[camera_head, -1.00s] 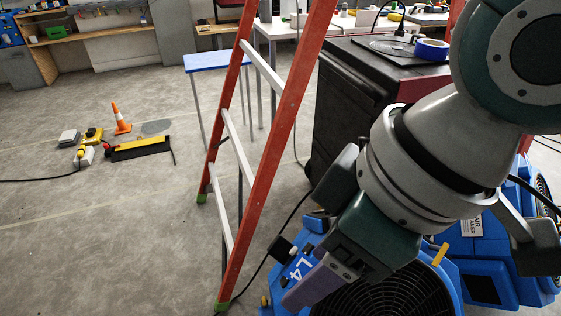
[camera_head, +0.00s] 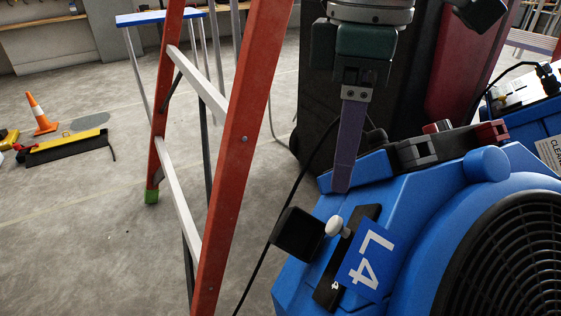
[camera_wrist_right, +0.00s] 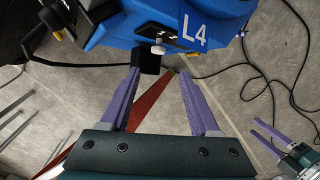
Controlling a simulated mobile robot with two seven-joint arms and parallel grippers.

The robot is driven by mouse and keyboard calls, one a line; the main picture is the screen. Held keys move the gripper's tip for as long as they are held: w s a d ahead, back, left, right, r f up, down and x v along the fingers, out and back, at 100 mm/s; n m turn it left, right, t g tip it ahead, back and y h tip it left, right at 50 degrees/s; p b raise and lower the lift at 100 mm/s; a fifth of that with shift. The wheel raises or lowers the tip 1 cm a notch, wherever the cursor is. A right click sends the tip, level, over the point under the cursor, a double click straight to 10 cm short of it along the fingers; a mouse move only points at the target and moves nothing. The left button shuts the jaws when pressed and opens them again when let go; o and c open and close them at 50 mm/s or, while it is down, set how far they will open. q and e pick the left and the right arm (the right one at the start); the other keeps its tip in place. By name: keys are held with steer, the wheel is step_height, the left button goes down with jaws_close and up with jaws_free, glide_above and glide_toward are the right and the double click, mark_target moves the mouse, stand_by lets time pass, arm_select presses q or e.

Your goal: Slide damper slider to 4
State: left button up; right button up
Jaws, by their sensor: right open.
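The damper slider is a white knob (camera_head: 334,226) at the upper end of a black strip (camera_head: 330,292) on the blue L4 blower (camera_head: 300,278). A small white mark shows low on the strip; no number there is readable. My right gripper (camera_head: 342,190) points down above the knob, apart from it. In the right wrist view the open right gripper (camera_wrist_right: 160,72) has nothing between its purple fingers. The knob (camera_wrist_right: 158,48) and strip (camera_wrist_right: 152,31) lie just beyond the fingertips. My left gripper (camera_wrist_right: 253,127) shows at that view's lower right, fingers apart and empty.
A black block (camera_head: 293,234) sits beside the knob, on the blower's left side. An orange ladder (camera_head: 240,140) stands to the left. A black cable (camera_head: 265,257) runs to the floor. A traffic cone (camera_head: 40,114) stands on open floor at the far left.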

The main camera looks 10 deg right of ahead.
mark_target(335, 220)
steer(key=f+b, duration=0.3)
steer(key=f, duration=0.2)
steer(key=f+b, duration=0.3)
steer(key=f, duration=0.2)
steer(key=shift+d+f+b, duration=0.2)
steer(key=shift+f+b, duration=0.1)
steer(key=shift+f, duration=0.05)
arm_select(q)
step_height(335, 220, down, 8)
steer(key=shift+r, duration=0.2)
steer(key=shift+d, duration=0.1)
arm_select(e)
steer(key=shift+w, duration=0.1)
jaws_close()
arm_select(q)
steer(key=shift+r, duration=0.15)
arm_select(e)
steer(key=shift+r, duration=0.1)
